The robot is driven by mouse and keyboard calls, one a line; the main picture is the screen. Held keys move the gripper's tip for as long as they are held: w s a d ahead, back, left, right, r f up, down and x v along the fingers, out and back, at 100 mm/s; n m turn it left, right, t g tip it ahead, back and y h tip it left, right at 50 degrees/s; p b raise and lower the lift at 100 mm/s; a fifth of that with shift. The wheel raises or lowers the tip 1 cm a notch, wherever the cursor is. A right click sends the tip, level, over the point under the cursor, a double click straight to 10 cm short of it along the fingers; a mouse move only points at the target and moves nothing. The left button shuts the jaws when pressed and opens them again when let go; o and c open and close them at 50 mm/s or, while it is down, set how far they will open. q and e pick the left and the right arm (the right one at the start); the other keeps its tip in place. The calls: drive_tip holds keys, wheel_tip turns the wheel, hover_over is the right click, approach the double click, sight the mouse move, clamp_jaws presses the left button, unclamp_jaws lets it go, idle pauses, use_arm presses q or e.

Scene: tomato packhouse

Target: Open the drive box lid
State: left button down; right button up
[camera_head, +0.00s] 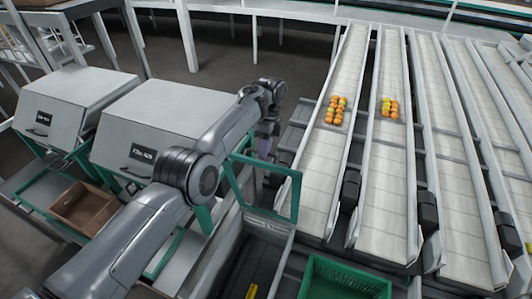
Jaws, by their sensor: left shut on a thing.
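The drive box lid (296,197) is a green frame around a see-through pane, right of my left arm. It stands raised and tilted above the grey drive box (270,226), whose dark inside shows below it. A small yellow part (251,291) shows inside the box. My left gripper (266,150) reaches down to the far, upper edge of the lid and is shut on it. The fingertips are small and partly hidden, so the exact grip point is unclear. My right gripper is not in view.
Pale conveyor lanes (345,85) run along the right, two carrying clusters of tomatoes (336,111). A green crate (345,275) stands at the bottom, right of the box. Grey-lidded machines (160,112) and a brown carton (84,208) are at left.

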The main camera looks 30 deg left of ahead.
use_arm(q)
drive_tip(key=shift+w+f, duration=0.15)
drive_tip(key=shift+f, duration=0.25)
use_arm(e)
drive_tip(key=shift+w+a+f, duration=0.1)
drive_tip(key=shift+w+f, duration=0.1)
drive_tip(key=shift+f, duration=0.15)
